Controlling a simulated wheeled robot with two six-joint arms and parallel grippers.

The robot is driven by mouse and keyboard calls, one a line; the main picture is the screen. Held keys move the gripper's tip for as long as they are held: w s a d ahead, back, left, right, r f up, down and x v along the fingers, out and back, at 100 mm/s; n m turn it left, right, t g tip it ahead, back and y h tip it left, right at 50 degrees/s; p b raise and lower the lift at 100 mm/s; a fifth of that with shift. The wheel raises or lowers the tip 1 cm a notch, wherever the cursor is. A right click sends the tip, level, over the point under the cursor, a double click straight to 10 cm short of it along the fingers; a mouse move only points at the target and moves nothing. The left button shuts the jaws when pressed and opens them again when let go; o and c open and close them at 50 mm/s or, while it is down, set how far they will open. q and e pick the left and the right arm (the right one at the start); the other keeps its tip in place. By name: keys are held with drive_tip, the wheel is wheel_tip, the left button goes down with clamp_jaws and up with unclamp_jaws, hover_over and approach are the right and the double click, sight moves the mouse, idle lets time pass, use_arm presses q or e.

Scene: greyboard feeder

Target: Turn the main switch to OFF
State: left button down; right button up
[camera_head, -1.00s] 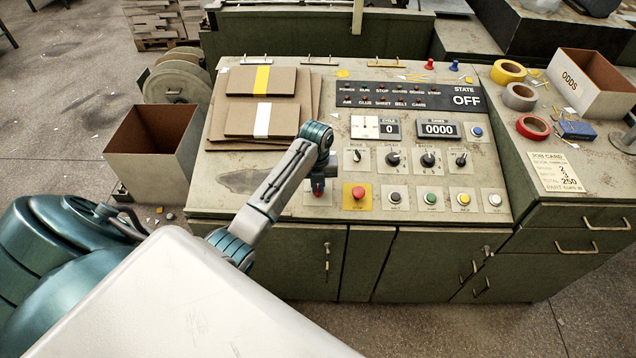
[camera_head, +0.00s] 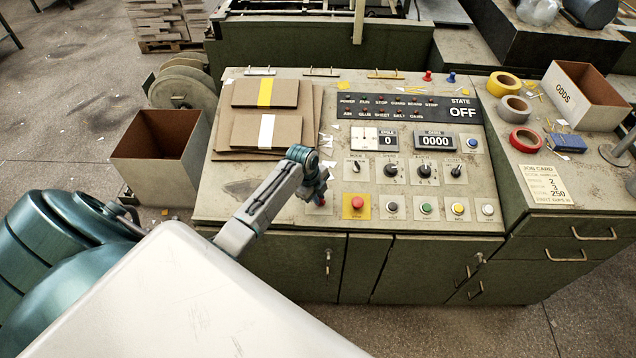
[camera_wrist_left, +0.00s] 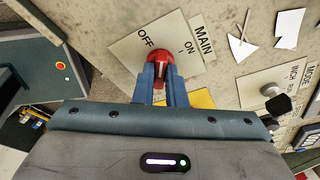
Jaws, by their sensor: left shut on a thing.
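The main switch is a red knob (camera_wrist_left: 160,55) on a pale plate (camera_wrist_left: 195,45) marked MAIN, OFF and ON. It shows in the wrist view at top centre, and its red edge also shows in the head view (camera_head: 319,203). My left gripper (camera_wrist_left: 158,78) is shut on the knob, one blue finger on each side. In the head view my left gripper (camera_head: 318,190) is over the left end of the control panel and hides most of the switch. Which mark the knob points to is not clear. My right gripper is not in view.
A red button on a yellow plate (camera_head: 357,203) is close to the right of my gripper. Selector knobs (camera_head: 424,171) and coloured buttons (camera_head: 426,208) are further right. Cardboard sheets (camera_head: 255,133) lie behind. The state display (camera_head: 462,112) reads OFF.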

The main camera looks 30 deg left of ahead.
use_arm(q)
drive_tip(key=n+t+p, duration=0.1)
drive_tip(key=n, duration=0.2)
drive_tip(key=shift+n, duration=0.3)
drive_tip(key=shift+s+n, duration=0.1)
drive_tip(key=shift+n, duration=1.1)
drive_tip(key=shift+n+t, duration=0.3)
drive_tip(key=shift+y, duration=0.3)
drive_tip(key=c, duration=1.5)
unclamp_jaws()
drive_tip(key=shift+s, duration=0.1)
